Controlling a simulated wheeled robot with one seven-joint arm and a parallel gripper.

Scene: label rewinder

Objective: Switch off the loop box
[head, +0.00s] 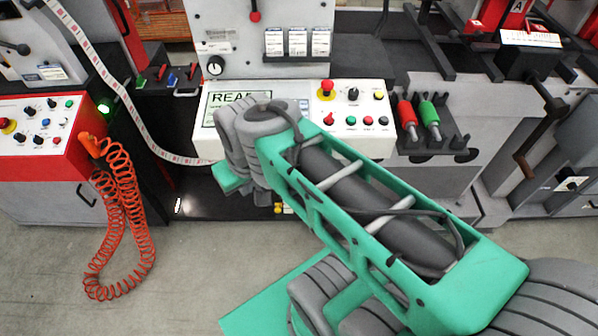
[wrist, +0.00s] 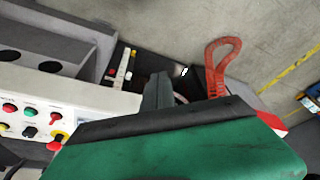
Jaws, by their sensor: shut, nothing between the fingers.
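No readable label names the loop box. The label web (head: 118,85) hangs in a curve down to a low black box (head: 225,208) under the white control panel, which I take for it. In the wrist view, a small strip with white, yellow and red parts (wrist: 121,66) sits beside dark surfaces; its switch position is too small to tell. My gripper (wrist: 158,88) is shut and empty in the wrist view, its grey fingers pointing towards the dark area. In the head view my arm hides the fingers and part of the black box's front.
The white control panel (head: 345,103) carries a red knob and several buttons; it shows at left in the wrist view (wrist: 75,100). An orange coiled hose (head: 118,215) hangs left of the black box.

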